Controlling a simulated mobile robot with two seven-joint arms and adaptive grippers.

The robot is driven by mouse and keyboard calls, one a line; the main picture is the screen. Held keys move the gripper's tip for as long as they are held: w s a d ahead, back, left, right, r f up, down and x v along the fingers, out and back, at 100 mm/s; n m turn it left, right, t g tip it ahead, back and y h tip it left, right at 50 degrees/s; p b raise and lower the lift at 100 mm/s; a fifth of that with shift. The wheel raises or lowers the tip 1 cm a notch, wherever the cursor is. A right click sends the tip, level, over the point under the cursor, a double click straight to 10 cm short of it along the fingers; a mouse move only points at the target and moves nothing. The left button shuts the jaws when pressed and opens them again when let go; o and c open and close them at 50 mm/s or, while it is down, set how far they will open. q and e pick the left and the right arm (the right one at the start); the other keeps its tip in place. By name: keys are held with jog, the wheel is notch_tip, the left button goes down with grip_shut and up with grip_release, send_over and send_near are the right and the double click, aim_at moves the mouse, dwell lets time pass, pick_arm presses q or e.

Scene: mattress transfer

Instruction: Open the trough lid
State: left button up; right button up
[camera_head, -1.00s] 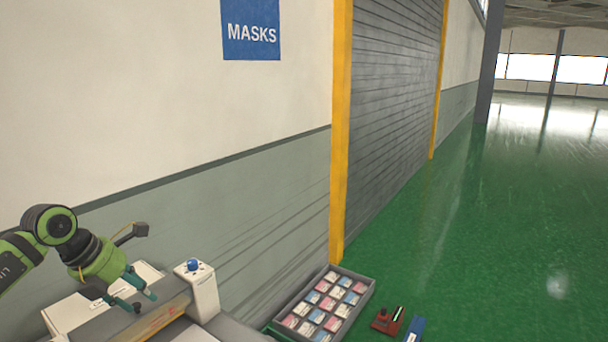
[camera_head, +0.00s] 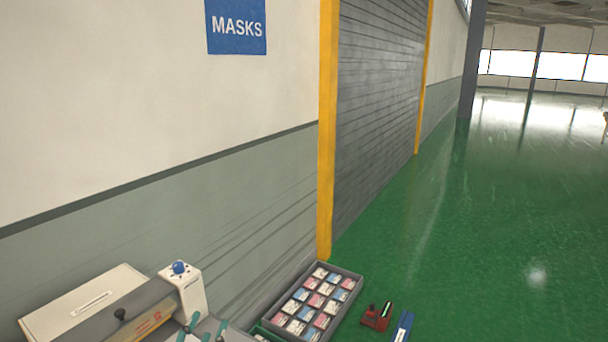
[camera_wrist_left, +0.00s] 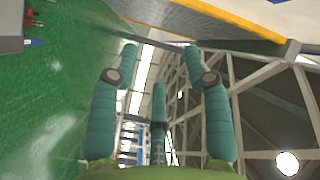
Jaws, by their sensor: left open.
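A machine stands at the bottom left of the head view. My right gripper does not show.
A white post with a blue knob (camera_head: 180,268) rises at the cover's right end, close to my left gripper. A grey tray (camera_head: 352,290) of small packets, a red tool (camera_head: 377,317) and a blue object (camera_head: 403,326) lie to the right. Green floor beyond is clear.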

pick_arm(q)
jog(key=s+a+f+n+g+y, duration=0.25)
jog(key=s+f+n+g, duration=0.4)
jog(key=s+f, duration=0.65)
jog(key=s+d+f+n+g+h, duration=0.1)
jog(key=s+f+g, duration=0.3)
jog(key=s, duration=0.3)
jog(key=s+d+f+n+g+h, duration=0.1)
jog(key=s+f+g, duration=0.3)
jog(key=s, duration=0.4)
notch_tip(320, 180, down, 25)
jog(key=s+b, duration=0.1)
jog(key=b, duration=0.3)
jog(key=s+a+f+g+b, duration=0.2)
jog(key=s+a+f+b, duration=0.1)
jog(key=s+f, duration=1.3)
notch_tip(320, 180, down, 3)
jog(key=shift+a+r+m+y+b, duration=0.15)
jog(key=shift+r+m+y+b, duration=0.05)
jog(key=shift+m+y+b, duration=0.2)
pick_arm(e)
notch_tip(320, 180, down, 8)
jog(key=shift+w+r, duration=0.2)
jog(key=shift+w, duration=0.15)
